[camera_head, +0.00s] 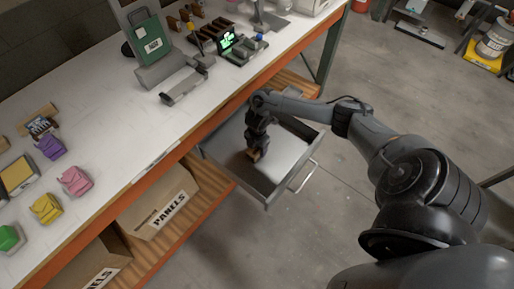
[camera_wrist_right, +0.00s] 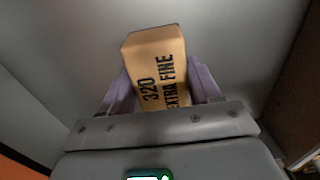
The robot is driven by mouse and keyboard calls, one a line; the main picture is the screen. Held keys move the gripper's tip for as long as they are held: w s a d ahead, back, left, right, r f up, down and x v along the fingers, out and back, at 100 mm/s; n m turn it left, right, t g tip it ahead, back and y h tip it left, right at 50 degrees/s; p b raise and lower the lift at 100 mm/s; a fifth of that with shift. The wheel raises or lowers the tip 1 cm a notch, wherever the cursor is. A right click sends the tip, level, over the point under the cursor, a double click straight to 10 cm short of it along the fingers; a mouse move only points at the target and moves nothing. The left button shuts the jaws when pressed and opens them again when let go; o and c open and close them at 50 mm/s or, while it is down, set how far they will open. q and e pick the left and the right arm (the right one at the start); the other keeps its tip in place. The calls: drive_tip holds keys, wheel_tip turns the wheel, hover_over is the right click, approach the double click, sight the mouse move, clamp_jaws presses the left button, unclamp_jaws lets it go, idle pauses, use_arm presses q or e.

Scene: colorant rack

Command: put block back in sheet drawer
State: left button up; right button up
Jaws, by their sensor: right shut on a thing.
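In the head view the block (camera_head: 254,155) shows small below my right gripper (camera_head: 255,148), inside the outline of the open drawer. The drawer (camera_head: 270,190) is grey metal, pulled out from under the bench, with a handle (camera_head: 303,177) on its outer side. I cannot tell whether the block touches the drawer floor. My left gripper is not in view.
The white bench (camera_head: 120,130) with an orange edge lies left of the drawer. Cardboard boxes marked "PANELS" (camera_head: 160,205) stand on the shelf below. Coloured containers (camera_head: 75,180), a green board (camera_head: 150,45) and a small lit display (camera_head: 228,40) are on the bench top.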

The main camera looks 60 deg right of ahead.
drive_tip(key=shift+f, duration=0.1)
drive_tip(key=o, duration=1.1)
drive_tip(key=shift+r, duration=0.45)
wheel_tip(320, 180, up, 11)
drive_tip(key=p, duration=0.4)
drive_tip(key=shift+r, duration=0.2)
